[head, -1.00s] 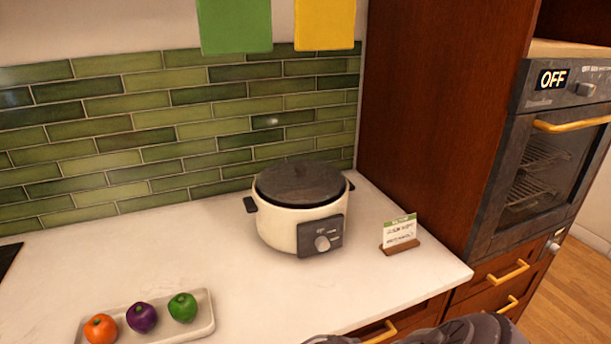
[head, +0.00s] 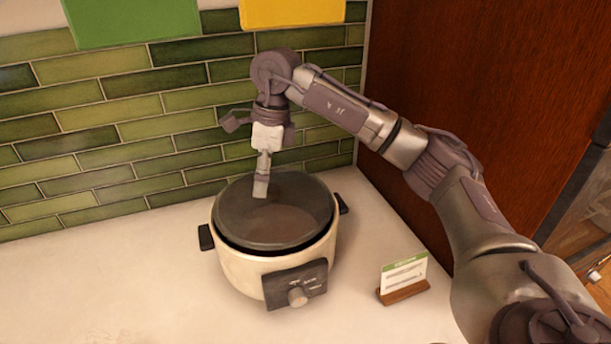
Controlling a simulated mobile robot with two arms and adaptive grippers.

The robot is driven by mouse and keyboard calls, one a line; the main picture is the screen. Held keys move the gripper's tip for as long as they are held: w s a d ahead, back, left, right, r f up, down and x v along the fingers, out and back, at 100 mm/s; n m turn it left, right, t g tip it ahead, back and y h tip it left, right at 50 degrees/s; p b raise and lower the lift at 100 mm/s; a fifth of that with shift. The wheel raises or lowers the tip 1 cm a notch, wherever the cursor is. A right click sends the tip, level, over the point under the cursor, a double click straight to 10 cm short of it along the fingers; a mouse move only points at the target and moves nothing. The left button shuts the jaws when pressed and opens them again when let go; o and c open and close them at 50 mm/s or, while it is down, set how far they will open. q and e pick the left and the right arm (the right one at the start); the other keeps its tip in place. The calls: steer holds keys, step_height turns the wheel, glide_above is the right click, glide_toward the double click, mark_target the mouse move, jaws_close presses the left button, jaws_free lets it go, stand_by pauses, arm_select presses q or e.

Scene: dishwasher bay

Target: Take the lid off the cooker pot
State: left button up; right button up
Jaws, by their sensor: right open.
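The cooker pot (head: 245,270) is cream with dark side handles and a dark front panel with a knob. It stands upright on the white counter. Its dark round lid (head: 290,215) covers the pot's opening, with a dark gap along the front rim; I cannot tell whether it sits flat or slightly tilted. My right gripper (head: 261,188) points down over the back-left part of the lid, open, with a fingertip at or just above it. The lid's handle is hidden or not distinguishable behind the gripper. My left gripper is out of view.
A small sign in a wooden stand (head: 403,281) is on the counter right of the pot. The green tiled wall (head: 110,120) is close behind, and a tall wooden cabinet (head: 450,70) stands at the right. The counter (head: 110,275) left of the pot is clear.

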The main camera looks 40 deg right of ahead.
mark_target(272, 187)
steer(key=shift+w+d+r+m+h, duration=0.1)
steer(key=shift+d+r+m+h, duration=0.05)
steer(key=shift+d+r, duration=0.4)
steer(key=shift+d+r+m+h, duration=0.15)
steer(key=shift+d+r, duration=0.2)
steer(key=shift+d, duration=0.35)
steer(key=shift+d+r+t, duration=0.25)
steer(key=shift+d+t, duration=0.05)
steer(key=shift+a+f+h+p, duration=0.2)
steer(key=shift+f+p, duration=0.2)
steer(key=shift+f, duration=0.15)
steer(key=shift+a+f+h+p, duration=0.1)
steer(key=shift+a+f+p, duration=0.1)
steer(key=shift+f+p, duration=0.25)
step_height(272, 187, down, 3)
steer(key=shift+w+d+r+p, duration=0.1)
steer(key=shift+d+r+p, duration=0.1)
steer(key=shift+p, duration=0.7)
step_height(272, 187, down, 2)
steer(key=shift+w+a+f, duration=0.15)
steer(key=shift+f, duration=0.05)
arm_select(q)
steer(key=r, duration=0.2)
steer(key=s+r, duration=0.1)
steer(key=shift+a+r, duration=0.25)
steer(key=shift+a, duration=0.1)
arm_select(e)
steer(key=shift+r, duration=0.1)
jaws_close()
